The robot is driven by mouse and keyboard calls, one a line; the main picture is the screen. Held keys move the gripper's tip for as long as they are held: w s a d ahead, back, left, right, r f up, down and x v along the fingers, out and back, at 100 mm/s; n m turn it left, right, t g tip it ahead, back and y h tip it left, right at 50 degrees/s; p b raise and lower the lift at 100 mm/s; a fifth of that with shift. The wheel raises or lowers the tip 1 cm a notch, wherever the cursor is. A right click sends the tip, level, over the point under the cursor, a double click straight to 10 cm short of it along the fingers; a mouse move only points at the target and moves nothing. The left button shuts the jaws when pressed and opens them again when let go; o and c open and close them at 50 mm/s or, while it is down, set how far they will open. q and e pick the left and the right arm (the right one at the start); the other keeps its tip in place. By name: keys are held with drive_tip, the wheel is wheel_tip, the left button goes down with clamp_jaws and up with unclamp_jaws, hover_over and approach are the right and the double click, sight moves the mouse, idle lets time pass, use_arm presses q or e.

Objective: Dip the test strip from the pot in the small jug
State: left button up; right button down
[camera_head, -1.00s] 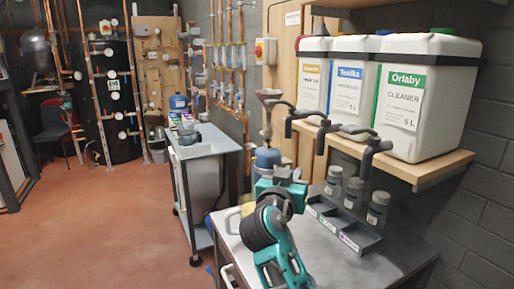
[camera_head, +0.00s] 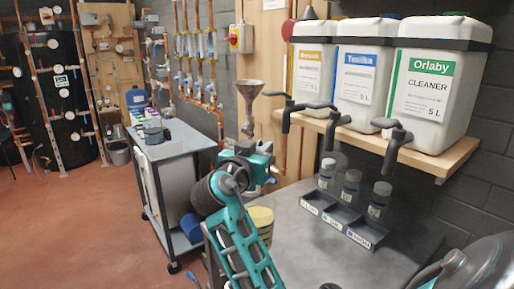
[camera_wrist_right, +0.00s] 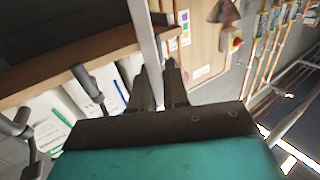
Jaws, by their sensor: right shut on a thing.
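I cannot tell which is the strip pot. I cannot identify the small jug.
A three-compartment labelled rack (camera_head: 338,222) sits on the bench (camera_head: 315,258). Above is a wooden shelf (camera_head: 400,150) with three white canisters and protruding dark taps. A funnel (camera_head: 249,95) stands behind my gripper. A trolley (camera_head: 180,145) is at left. A dark rounded object (camera_head: 485,268) fills the lower right.

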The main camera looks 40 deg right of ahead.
sight(258, 189)
wheel_tip(258, 189, down, 9)
drive_tip(key=b, duration=0.7)
drive_tip(key=shift+f, duration=0.1)
use_arm(q)
drive_tip(key=shift+h, duration=0.6)
drive_tip(key=d+f, duration=0.1)
drive_tip(key=w+d+f+b, duration=0.1)
drive_tip(key=f, duration=0.1)
drive_tip(key=d+f+b, duration=0.1)
drive_tip(key=shift+w+f, duration=0.4)
use_arm(e)
drive_tip(key=shift+f, duration=0.75)
use_arm(q)
drive_tip(key=shift+s+f, duration=0.2)
drive_tip(key=shift+f, duration=0.05)
drive_tip(key=shift+r, duration=0.1)
use_arm(e)
drive_tip(key=shift+r, duration=0.1)
